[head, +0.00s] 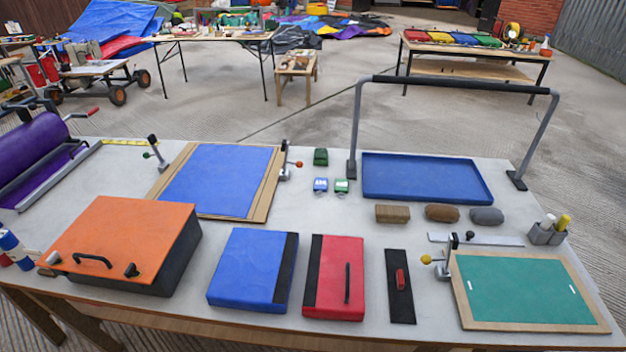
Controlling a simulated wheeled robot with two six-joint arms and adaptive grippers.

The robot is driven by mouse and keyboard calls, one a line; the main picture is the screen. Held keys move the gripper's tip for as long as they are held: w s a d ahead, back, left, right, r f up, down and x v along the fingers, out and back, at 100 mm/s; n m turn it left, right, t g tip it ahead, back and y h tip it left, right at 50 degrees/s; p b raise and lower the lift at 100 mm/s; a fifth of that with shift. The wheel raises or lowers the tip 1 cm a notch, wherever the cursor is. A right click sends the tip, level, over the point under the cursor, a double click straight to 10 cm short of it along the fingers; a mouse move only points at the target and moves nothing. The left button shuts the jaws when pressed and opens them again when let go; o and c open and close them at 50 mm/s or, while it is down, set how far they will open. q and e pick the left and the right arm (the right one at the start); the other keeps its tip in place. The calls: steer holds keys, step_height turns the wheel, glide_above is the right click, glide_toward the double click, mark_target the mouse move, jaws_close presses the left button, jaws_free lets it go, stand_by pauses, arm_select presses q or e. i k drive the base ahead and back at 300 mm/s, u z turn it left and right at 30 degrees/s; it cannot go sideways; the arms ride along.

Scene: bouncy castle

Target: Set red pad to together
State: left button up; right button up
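The red pad (334,285) lies flat near the front middle of the table. It has a black strip along its left edge and an upright-looking black handle on top. The blue pad (246,268) lies flat just to its left, with a black strip along its right edge. The two black strips face each other across a narrow gap of bare table, so the pads are apart. Neither of my grippers shows in the head view.
An orange-lidded box (130,235) stands left of the blue pad. A black plate with a red piece (401,280) lies right of the red pad, then a green framed panel (525,289). Behind are a blue tray (425,180), brown blocks (393,214) and a tall grey frame (354,120).

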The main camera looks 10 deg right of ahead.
mark_target(335, 287)
steer(key=z, duration=1.55)
steer(key=k, duration=1.05)
steer(key=u, duration=1.55)
steer(key=i, duration=0.5)
